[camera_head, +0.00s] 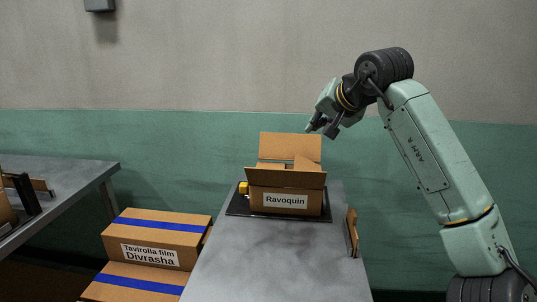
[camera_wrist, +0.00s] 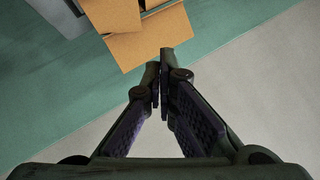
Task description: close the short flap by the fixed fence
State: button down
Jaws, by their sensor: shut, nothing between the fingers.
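A cardboard box (camera_head: 258,203) labelled "Ravoquin" stands on a dark base plate (camera_head: 238,213) on the grey table. Its long back flap (camera_head: 290,146) stands up, and its long front flap (camera_head: 286,178) is raised and tilted. Short flaps show partly between them, the right one (camera_head: 308,165) angled; their exact pose is hard to tell. My gripper (camera_head: 311,127) is shut and empty, above and behind the box's right side, apart from it. In the wrist view the shut fingertips (camera_wrist: 160,72) point towards an orange-brown flap (camera_wrist: 150,45). I cannot clearly make out the fixed fence.
A small yellow part (camera_head: 243,187) sits at the box's left. A brown piece (camera_head: 352,232) stands at the table's right edge. The front of the grey table (camera_head: 280,265) is clear. Stacked film boxes (camera_head: 155,228) and another table (camera_head: 85,175) are at left.

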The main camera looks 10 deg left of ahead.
jog(key=d+f+h, duration=0.1)
jog(key=d, duration=0.1)
jog(key=p, duration=0.3)
send_near(298, 161)
jog(key=w, duration=0.1)
jog(key=w+r, duration=0.1)
jog(key=w, duration=0.1)
jog(key=shift+w+d+r, duration=0.15)
jog(key=shift+w, duration=0.15)
jog(key=shift+w+a+f, duration=0.1)
jog(key=shift+a+f, duration=0.15)
jog(key=shift+f, duration=0.35)
jog(key=shift+a+f, duration=0.25)
jog(key=shift+f, duration=0.35)
jog(key=shift+a+f+p, duration=0.3)
jog(key=shift+a+f, duration=0.05)
jog(key=shift+f, duration=0.45)
